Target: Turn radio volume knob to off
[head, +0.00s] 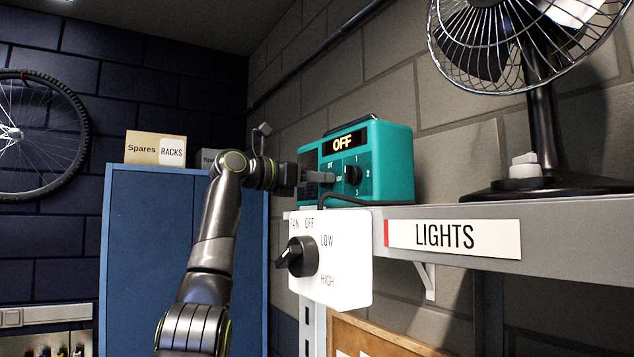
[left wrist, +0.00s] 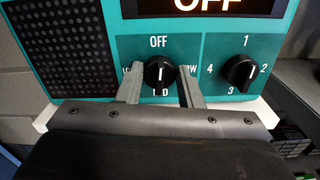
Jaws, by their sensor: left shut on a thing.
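The teal radio (head: 393,160) stands on the grey shelf, and its display (head: 345,143) reads OFF. In the left wrist view the volume knob (left wrist: 158,74) is black with a white pointer line. The line points up to the OFF label; the labels beside and below it are partly hidden. My left gripper (head: 332,181) reaches the radio's front from the left. Its two fingers are shut on this knob, one on each side. A second black knob (left wrist: 239,71), marked 1 to 4, is to the right, clear of the fingers. My right gripper is not in view.
A white fan switch plate (head: 340,262) with a black knob (head: 299,256) is below the radio. The shelf edge (head: 560,235) bears a LIGHTS label. A fan (head: 540,120) stands to the right. A blue cabinet (head: 135,260) is behind my left arm.

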